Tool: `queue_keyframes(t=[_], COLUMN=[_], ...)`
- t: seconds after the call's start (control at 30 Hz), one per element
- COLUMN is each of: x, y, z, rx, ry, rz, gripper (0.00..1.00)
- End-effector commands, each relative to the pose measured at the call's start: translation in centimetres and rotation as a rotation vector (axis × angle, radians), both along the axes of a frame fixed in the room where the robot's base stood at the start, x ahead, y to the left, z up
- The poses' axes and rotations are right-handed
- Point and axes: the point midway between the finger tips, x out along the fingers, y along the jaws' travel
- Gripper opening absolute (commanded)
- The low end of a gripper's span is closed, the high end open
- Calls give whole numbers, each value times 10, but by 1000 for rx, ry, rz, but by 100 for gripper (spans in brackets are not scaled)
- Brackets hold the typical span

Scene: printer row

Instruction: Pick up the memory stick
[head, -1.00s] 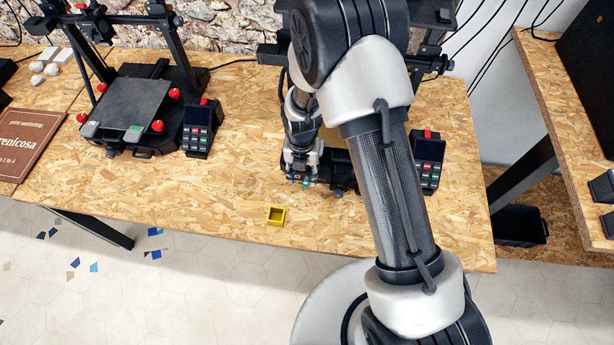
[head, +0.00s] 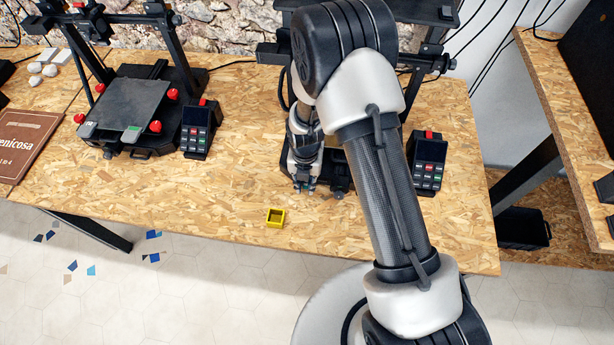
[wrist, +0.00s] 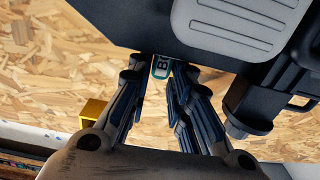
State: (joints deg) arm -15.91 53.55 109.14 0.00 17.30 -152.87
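The memory stick (wrist: 161,67) is a small teal piece with a pale, dark-lettered label, partly visible in the wrist view. My gripper (wrist: 159,76) has its fingers drawn in, with the tips close along both sides of the stick. It looks shut on the stick. The far end of the stick meets the dark printer edge in the picture, and I cannot tell whether they touch. In the head view my gripper (head: 308,191) points down at the front of the middle printer (head: 341,180). The stick is barely visible there, and my arm hides much of that printer.
A small yellow open box (head: 275,217) sits near the table's front edge. A keypad unit (head: 429,163) stands right of the middle printer and another (head: 198,130) beside the left printer (head: 140,105).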

Motion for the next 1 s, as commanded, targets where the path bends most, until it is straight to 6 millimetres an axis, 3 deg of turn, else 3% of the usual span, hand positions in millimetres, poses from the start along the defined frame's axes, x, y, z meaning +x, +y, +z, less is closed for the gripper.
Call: queue_keyframes(t=[0.2,0.57,0.77,1.0], x=[0,0,-28,-88], y=[0,0,6,17], z=[0,3,4,4], rx=[0,0,-1,-2], ry=[0,1,3,5], rz=[0,0,3,6], gripper=[4,4,4,4])
